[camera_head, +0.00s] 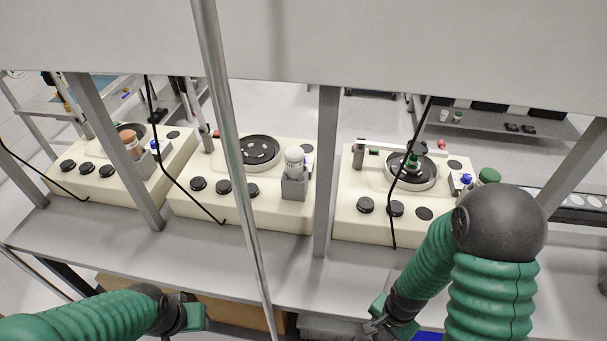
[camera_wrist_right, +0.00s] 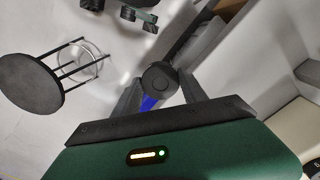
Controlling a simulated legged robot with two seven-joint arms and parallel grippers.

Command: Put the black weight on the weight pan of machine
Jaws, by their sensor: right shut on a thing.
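A round black weight (camera_wrist_right: 160,78) sits between the fingers of my right gripper (camera_wrist_right: 161,90) in the right wrist view, its round face toward the camera. In the head view my right gripper (camera_head: 378,322) is low, in front of the bench edge, and the weight is hard to make out there. Three cream machines stand on the bench: left (camera_head: 165,165), middle (camera_head: 225,212) and right (camera_head: 345,228). Each has a round dark dish; which part is the weight pan is unclear. My left gripper (camera_head: 196,316) is at the lower left, its jaws unclear.
A white bottle (camera_head: 293,160) stands in a grey holder. Grey uprights (camera_head: 326,170) and a thin pole (camera_head: 238,150) cross the front. A stool (camera_wrist_right: 30,85) is on the floor.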

